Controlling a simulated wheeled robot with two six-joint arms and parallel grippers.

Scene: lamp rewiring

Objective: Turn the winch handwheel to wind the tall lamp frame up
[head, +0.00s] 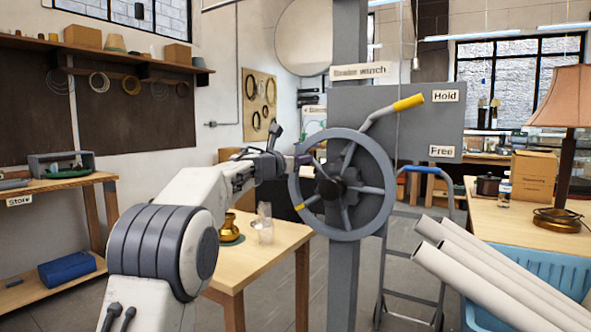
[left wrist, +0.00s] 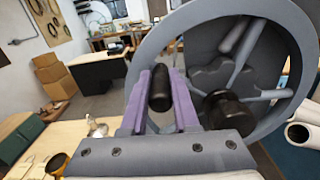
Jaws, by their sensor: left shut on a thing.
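The grey handwheel (head: 345,234) with its dark hub stands upright on the winch post (head: 348,60), under a winch sign. A yellow mark shows on its lower left rim. My left gripper (head: 303,161) is at the upper left of the rim. In the left wrist view, its purple fingers (left wrist: 162,92) are shut on the wheel's black handle knob (left wrist: 160,88), and the wheel rim (left wrist: 150,62) arches behind. The yellow-tipped lever (head: 408,103) points up right toward the Hold label (head: 445,96), above the Free label (head: 441,151). I cannot make out the tall lamp frame. My right gripper is out of view.
A small wooden table (head: 262,252) with a brass part and a glass stands left of the post. Pale tubes (head: 490,272) in a blue bin (head: 545,268) fill the lower right. A ladder-like cart (head: 425,169) stands behind. A shaded lamp (head: 562,95) is on the right table.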

